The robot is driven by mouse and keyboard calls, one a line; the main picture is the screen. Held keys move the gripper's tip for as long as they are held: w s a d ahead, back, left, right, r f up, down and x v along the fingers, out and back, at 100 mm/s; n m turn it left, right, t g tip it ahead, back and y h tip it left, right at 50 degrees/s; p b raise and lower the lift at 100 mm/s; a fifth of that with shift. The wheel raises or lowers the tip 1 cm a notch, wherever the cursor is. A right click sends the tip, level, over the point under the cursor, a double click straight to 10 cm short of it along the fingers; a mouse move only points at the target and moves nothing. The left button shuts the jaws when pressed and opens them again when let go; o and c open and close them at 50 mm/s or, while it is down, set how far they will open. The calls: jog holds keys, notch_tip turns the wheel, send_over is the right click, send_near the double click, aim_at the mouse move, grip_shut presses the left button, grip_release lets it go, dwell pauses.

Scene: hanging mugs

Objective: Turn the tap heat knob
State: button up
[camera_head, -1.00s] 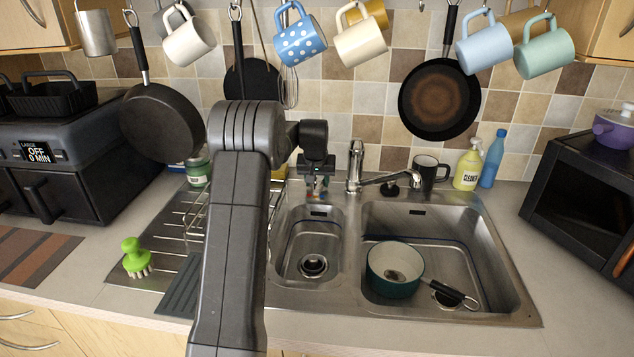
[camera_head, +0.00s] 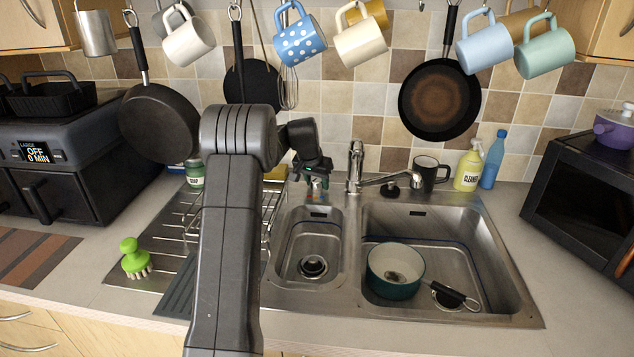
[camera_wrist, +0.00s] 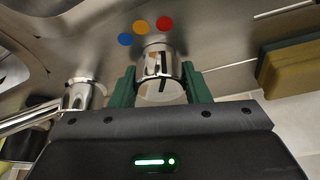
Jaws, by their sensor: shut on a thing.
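The tap heat knob (camera_wrist: 160,68) is a shiny chrome cylinder in the wrist view, with a dark mark on its face. My gripper (camera_wrist: 158,78) has its two green fingers on either side of it, shut on the knob. Blue, orange and red dots (camera_wrist: 141,27) lie on the steel just beyond the knob. In the head view my gripper (camera_head: 314,184) is tilted over the sink's back ledge, left of the chrome tap (camera_head: 354,168). It largely hides the knob there.
The sink (camera_head: 497,262) holds a green pot (camera_head: 388,285) in its right basin. A black mug (camera_head: 428,173) and a yellow cleaner bottle (camera_head: 468,168) stand right of the tap. Mugs and pans hang above. A sponge (camera_wrist: 288,62) lies to the right in the wrist view.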

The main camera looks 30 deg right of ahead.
jog(key=o, duration=1)
jog(key=shift+c, duration=0.2)
jog(key=p+v, duration=0.4)
jog(key=v, duration=0.8)
jog(key=shift+p, duration=0.3)
jog(key=shift+f, duration=0.1)
jog(key=b+x, duration=0.4)
jog(key=x, duration=0.8)
jog(key=shift+b, duration=0.35)
